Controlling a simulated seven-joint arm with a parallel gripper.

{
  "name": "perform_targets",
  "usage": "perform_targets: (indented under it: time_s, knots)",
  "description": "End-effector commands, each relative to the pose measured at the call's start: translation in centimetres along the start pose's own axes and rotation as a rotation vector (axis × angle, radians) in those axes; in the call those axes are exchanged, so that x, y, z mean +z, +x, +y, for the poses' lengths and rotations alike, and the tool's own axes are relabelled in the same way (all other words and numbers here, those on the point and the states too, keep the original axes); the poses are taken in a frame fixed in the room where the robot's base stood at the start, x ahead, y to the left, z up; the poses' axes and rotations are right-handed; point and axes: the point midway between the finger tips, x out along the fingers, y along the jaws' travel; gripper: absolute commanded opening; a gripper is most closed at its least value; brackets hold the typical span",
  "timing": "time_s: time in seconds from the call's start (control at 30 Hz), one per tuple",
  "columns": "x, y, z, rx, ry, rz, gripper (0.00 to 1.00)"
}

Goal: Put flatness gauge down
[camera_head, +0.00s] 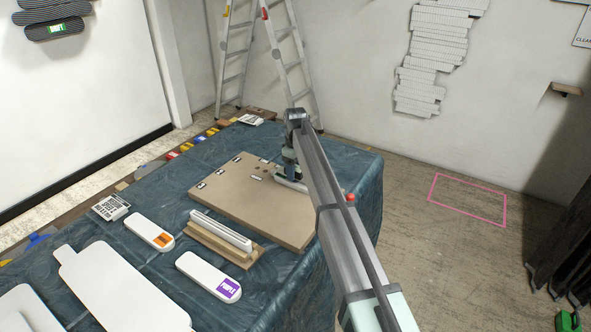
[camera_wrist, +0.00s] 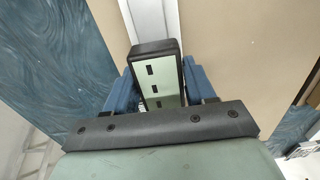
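My gripper (camera_head: 290,174) is over the far right part of a tan board (camera_head: 238,193) on the table. In the wrist view its blue fingers (camera_wrist: 164,85) are closed against both sides of a dark-framed block with a pale green face and black slots, which I take as the flatness gauge (camera_wrist: 160,72). A white strip (camera_wrist: 155,18) runs out beyond the block over the board. In the head view a pale strip, seemingly the gauge (camera_head: 291,184), shows low under my gripper, close to the board. Whether it touches the board cannot be told. My arm hides part of this area.
A white bar (camera_head: 221,229) lies in a wooden holder (camera_head: 224,245) at the board's near edge. White handled tools with orange (camera_head: 147,229) and purple (camera_head: 205,273) labels lie nearer. The blue cloth-covered table (camera_head: 345,166) ends right of the board. A ladder (camera_head: 285,45) stands behind.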

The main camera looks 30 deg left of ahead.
Motion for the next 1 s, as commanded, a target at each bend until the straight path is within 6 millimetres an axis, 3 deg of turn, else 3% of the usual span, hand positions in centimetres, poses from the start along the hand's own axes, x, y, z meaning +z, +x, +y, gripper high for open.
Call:
perform_targets:
  time_s: [0.23,0.57,0.77,1.0]
  knots:
    - [0.0,0.0,0.0,0.0,0.0,0.0,0.79]
    - [0.0,-0.5,0.0,0.001,0.0,0.001,0.79]
    - [0.0,-3.0,0.0,0.001,0.0,0.001,0.79]
    - [-0.1,-7.6,0.1,0.002,0.0,0.002,0.79]
